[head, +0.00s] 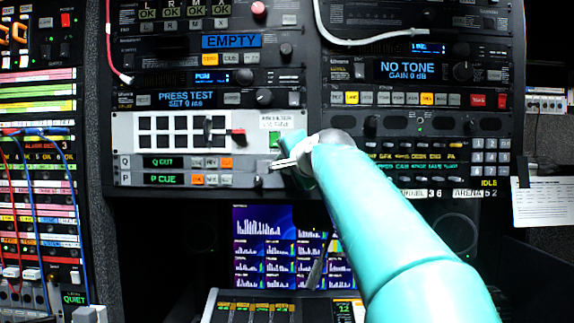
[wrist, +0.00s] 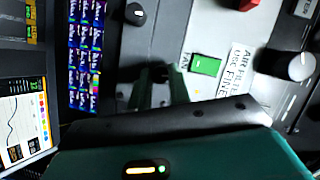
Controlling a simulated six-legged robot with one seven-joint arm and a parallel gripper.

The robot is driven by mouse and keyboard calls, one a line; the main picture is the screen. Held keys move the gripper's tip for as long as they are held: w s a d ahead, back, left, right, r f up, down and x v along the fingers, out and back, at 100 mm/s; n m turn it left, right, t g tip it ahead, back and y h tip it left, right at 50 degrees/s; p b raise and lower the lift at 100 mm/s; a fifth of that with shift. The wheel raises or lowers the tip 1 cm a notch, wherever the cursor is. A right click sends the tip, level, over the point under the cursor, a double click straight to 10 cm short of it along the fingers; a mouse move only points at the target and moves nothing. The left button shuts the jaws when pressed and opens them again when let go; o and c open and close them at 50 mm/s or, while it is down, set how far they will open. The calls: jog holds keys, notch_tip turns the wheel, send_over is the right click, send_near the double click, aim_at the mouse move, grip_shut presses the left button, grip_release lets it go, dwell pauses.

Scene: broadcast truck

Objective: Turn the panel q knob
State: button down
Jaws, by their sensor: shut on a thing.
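The panel Q row (head: 170,162) is a grey strip with a green "Q OUT" display and small lit buttons, in the head view. My gripper (head: 276,165) is at the right end of this row. In the wrist view my gripper's two dark green fingers (wrist: 160,82) are shut on a small dark knob (wrist: 158,72), the Q knob. The fingers cover most of it, and its pointer mark cannot be seen. In the head view the gripper hides this knob.
Just below is the P row with its own dark knob (head: 258,181), also in the wrist view (wrist: 135,14). A green lit fan button (wrist: 205,65) and a red switch (head: 238,135) sit close above. Screens (head: 262,240) stand below the panel.

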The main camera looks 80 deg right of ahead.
jog(key=n+g, duration=0.3)
jog(key=n, duration=0.2)
jog(key=n+g+h, duration=0.1)
jog(key=n+g, duration=0.3)
jog(key=n, duration=0.2)
jog(key=w+n+g, duration=0.1)
jog(key=n+g, duration=0.2)
jog(key=n, duration=0.3)
jog(key=shift+w+a+g+h, duration=0.1)
jog(key=shift+g+h, duration=0.2)
jog(key=shift+g, duration=0.1)
dwell(0.3)
dwell(0.4)
jog(key=c, duration=1.3)
grip_release()
jog(key=shift+r, duration=0.1)
